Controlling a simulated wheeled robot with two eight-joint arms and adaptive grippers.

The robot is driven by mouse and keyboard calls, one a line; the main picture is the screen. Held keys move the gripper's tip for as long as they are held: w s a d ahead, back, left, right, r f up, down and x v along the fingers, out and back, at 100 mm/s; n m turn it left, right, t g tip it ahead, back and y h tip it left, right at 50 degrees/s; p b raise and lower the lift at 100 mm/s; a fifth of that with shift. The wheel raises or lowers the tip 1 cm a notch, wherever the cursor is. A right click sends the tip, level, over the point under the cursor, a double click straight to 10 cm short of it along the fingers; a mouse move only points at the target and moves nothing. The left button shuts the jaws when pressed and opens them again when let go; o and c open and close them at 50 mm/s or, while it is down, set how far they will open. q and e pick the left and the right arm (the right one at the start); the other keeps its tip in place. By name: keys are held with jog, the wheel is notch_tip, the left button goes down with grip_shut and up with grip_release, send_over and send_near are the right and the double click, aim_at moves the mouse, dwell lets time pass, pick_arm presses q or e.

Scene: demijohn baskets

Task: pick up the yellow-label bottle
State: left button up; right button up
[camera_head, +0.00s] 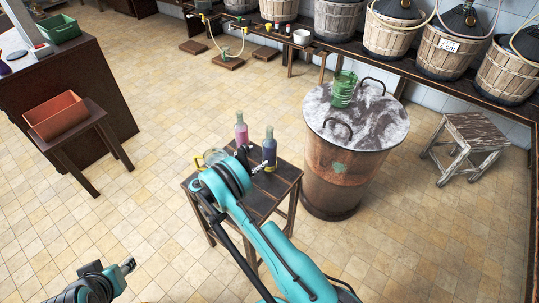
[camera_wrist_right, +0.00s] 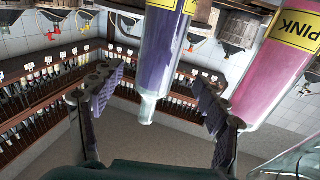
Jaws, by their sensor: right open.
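A dark purple bottle (camera_head: 269,147) with yellow at its lower part stands upright on the small wooden table (camera_head: 284,181). A pink bottle (camera_head: 241,130) stands to its left. In the right wrist view, the purple bottle (camera_wrist_right: 162,55) and the pink bottle (camera_wrist_right: 270,75) both carry yellow labels; the pink one's reads PINK. My right gripper (camera_head: 258,168) is close in front of the purple bottle. In the wrist view its open fingers (camera_wrist_right: 158,96) lie either side of the purple bottle's neck, with gaps. My left gripper (camera_head: 127,265) is at the bottom left, away from the table; its jaws are unclear.
A clear glass vessel (camera_head: 214,157) stands on the small table, partly behind my right arm. A big copper-coloured drum (camera_head: 345,185) with a green jug (camera_head: 343,90) on top stands close right. A stool (camera_head: 474,130) is farther right.

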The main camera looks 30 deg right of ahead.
aim_at(264, 146)
jog(key=d+b, duration=0.1)
jog(key=d, duration=0.3)
jog(key=d+b, duration=0.1)
jog(key=d, duration=0.1)
jog(key=shift+w+d+f+b, duration=0.2)
jog(key=shift+w+d+b, duration=0.1)
jog(key=shift+d+b, duration=0.1)
jog(key=shift+r, duration=0.1)
grip_shut()
jog(key=shift+r, duration=0.15)
jog(key=shift+r+p, duration=1.25)
jog(key=shift+r, duration=0.8)
jog(key=s+d+r+p, duration=0.2)
jog(key=s+r, duration=0.4)
jog(key=s, duration=0.5)
jog(key=shift+d+r, duration=0.15)
jog(key=shift+r, duration=0.1)
jog(key=shift+s, duration=0.2)
jog(key=shift+w+r, duration=0.1)
